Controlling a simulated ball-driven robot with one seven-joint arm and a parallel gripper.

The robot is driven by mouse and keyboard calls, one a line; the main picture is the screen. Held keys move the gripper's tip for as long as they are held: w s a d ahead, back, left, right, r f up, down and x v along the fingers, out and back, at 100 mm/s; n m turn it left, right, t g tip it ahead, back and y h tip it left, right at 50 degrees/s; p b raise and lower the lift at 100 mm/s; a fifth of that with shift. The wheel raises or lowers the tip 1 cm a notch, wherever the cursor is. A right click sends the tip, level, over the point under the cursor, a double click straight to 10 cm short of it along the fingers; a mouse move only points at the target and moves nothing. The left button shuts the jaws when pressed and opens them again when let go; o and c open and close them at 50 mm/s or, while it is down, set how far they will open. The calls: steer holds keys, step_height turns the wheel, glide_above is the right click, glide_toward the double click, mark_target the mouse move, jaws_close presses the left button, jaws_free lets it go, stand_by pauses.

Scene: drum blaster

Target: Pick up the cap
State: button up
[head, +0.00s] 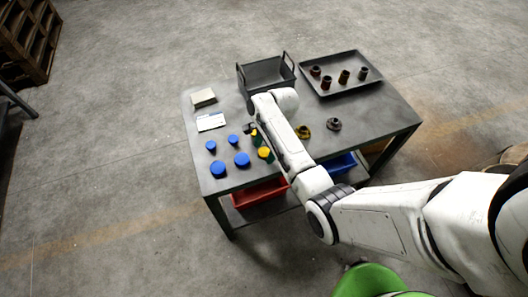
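Several blue round caps sit on the left part of the grey table (350,140): a large one (219,169), another large one (242,160), a small one (211,146) and another small one (233,140). A yellow-topped green piece (265,153) stands just left of my forearm. A second green and yellow piece (256,138) is partly covered by the arm. My arm reaches over the table, and its wrist bends left and down. My gripper (249,129) is a small dark shape beside that second piece. Its fingers are too small to make out, and I see nothing clearly held.
A grey open bin (265,73) and a dark tray (345,88) with several brown and grey cylinders stand at the back. A yellow ring-like part (304,132) and a dark one (334,124) lie right of my forearm. Red (260,193) and blue (340,164) bins sit below the tabletop.

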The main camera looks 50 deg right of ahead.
steer(key=c, duration=1.1)
steer(key=shift+r, duration=0.1)
